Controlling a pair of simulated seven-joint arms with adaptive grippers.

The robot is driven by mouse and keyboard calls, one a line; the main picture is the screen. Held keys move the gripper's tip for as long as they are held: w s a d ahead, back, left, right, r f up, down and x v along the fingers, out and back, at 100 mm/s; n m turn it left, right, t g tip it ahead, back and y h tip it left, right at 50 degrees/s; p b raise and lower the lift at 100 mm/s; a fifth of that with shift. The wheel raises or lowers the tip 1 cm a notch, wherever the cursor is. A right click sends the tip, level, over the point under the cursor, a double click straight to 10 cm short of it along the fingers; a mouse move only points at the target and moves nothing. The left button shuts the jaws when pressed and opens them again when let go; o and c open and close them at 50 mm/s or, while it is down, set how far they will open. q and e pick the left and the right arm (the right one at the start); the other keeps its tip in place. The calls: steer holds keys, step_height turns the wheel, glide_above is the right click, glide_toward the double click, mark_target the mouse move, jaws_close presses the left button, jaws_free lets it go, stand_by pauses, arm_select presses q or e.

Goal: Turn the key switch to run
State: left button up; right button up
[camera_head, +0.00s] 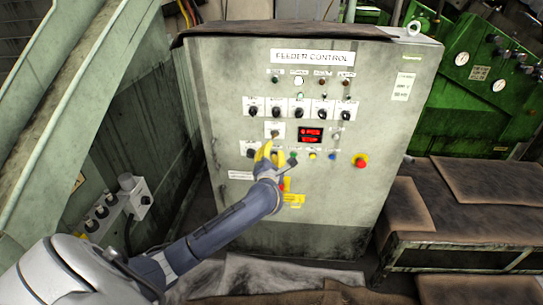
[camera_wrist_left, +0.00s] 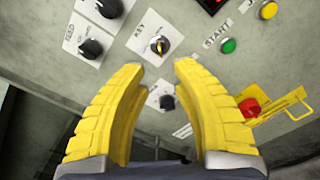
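The key switch (camera_wrist_left: 160,46) is a round dial with a yellowish slot on a white label plate; in the wrist view it lies just beyond my left fingertips. In the head view the key switch (camera_head: 275,134) is on the grey feeder control cabinet (camera_head: 225,90), left of the red display. My left gripper (camera_wrist_left: 160,67) has two yellow fingers spread apart with nothing between the tips. In the head view the left gripper (camera_head: 269,152) is in front of the panel, just below the switch. Whether it touches the panel is unclear. My right gripper is not in view.
A row of black knobs (camera_head: 298,113) sits above the switch. A green start button (camera_wrist_left: 228,46) is to its right. A red knob (camera_wrist_left: 249,107) with a yellow tag is lower right. A red emergency button (camera_head: 360,161) is farther right. Green machinery (camera_head: 470,100) stands behind.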

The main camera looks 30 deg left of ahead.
arm_select(q)
steer(key=shift+v, duration=1.2)
steer(key=shift+r, duration=0.1)
